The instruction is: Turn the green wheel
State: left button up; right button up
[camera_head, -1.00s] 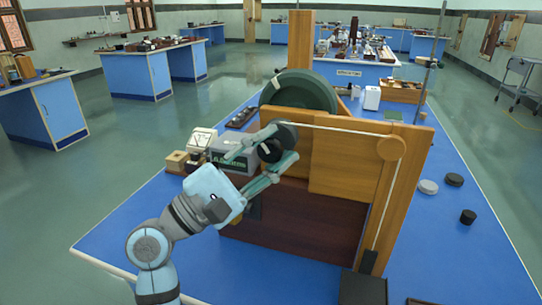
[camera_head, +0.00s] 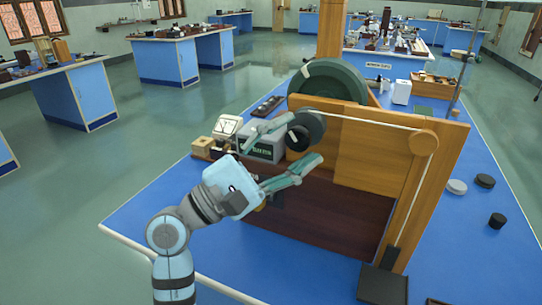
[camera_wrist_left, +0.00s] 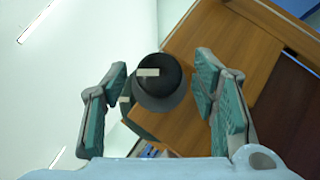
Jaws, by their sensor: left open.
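The large dark green wheel (camera_head: 335,80) stands upright behind the top of a wooden frame (camera_head: 405,145). A smaller dark round knob (camera_head: 309,123) sits at the frame's near upper left corner. My left gripper (camera_head: 305,140) is open, with one finger above the knob and the other below it. In the left wrist view the knob (camera_wrist_left: 165,95), with a pale mark, lies between the spread fingers (camera_wrist_left: 160,85), with gaps on both sides. Part of a dark green disc (camera_wrist_left: 135,118) shows behind it. My right gripper is not in view.
A grey box with a display (camera_head: 262,147) and a white meter (camera_head: 227,126) stand left of the frame. A cord runs over a wooden pulley (camera_head: 424,142) at the right. Black discs (camera_head: 485,181) lie on the blue table (camera_head: 455,255). Its front left is clear.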

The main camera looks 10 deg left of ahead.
pick_arm(q)
jog(key=v, duration=1)
jog(key=shift+s+a, duration=0.2)
jog(key=shift+a, duration=0.05)
jog(key=shift+f, duration=0.15)
